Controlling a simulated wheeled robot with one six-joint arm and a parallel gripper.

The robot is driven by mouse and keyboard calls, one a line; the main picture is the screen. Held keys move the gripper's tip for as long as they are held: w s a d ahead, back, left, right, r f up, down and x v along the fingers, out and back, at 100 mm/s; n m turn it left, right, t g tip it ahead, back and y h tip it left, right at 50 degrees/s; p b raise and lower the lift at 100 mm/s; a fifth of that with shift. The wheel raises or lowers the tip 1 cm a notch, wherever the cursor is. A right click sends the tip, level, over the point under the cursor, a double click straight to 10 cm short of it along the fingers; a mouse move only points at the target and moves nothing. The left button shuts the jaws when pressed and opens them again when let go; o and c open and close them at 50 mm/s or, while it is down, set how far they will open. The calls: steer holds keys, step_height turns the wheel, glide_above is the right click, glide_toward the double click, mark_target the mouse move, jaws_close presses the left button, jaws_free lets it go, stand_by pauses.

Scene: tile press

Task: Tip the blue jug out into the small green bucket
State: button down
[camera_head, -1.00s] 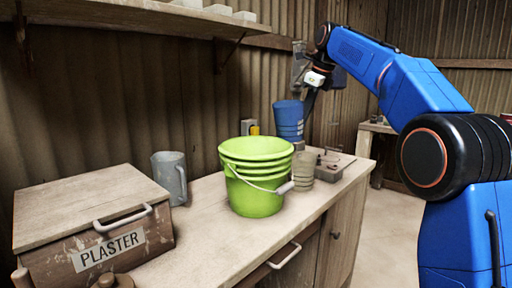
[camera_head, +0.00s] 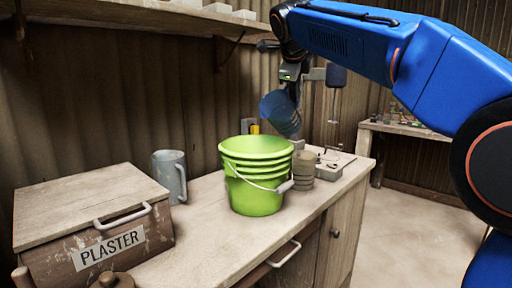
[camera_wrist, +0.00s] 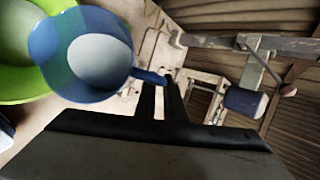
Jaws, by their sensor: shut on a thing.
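The blue jug (camera_head: 279,114) hangs in the air, tilted, with its mouth turned toward the left. My gripper (camera_head: 292,84) is shut on its handle, which shows in the wrist view (camera_wrist: 150,76). Pale grey-white stuff (camera_wrist: 98,60) shows inside the jug in the wrist view. The green bucket (camera_head: 254,190) stands upright on the bench, with ridges below its rim and a wire handle at its front. The jug is above and slightly right of the bucket in the head view and covers part of the bucket (camera_wrist: 20,85) in the wrist view. The bucket's inside bottom is hidden.
A beige cup (camera_head: 303,168) stands just right of the bucket. A grey jug (camera_head: 170,175) and a wooden PLASTER box (camera_head: 95,215) are to the left. A grey metal device (camera_head: 332,165) sits at the bench's right end. A shelf (camera_head: 150,14) runs above.

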mark_target(284, 90)
steer(key=shift+s+a+r+t+h, duration=0.3)
steer(key=shift+s+a+t+h, duration=0.1)
steer(key=shift+s+t, duration=0.15)
steer(key=shift+s+a+n+t+h+p, duration=0.5)
steer(key=shift+s+a+t+h+p, duration=0.25)
steer(key=shift+t, duration=0.4)
steer(key=shift+s+a+r, duration=0.1)
steer(key=shift+s, duration=0.15)
steer(key=shift+s+a+t+p, duration=0.1)
steer(key=shift+t+p, duration=0.2)
steer(key=shift+s+a+r+t+h, duration=0.2)
steer(key=shift+s+a+t+h, duration=0.1)
steer(key=shift+s+a, duration=0.15)
steer(key=shift+s+a+r+n+p, duration=0.15)
steer(key=shift+s+a+n+p, duration=0.15)
steer(key=shift+s+p, duration=0.1)
steer(key=shift+s+a+r+t, duration=0.1)
steer(key=shift+s+t, duration=0.05)
steer(key=shift+t, duration=0.15)
steer(key=shift+s+a+r+t+h, duration=0.2)
steer(key=shift+s+a+t+h, duration=0.1)
steer(key=shift+s, duration=0.1)
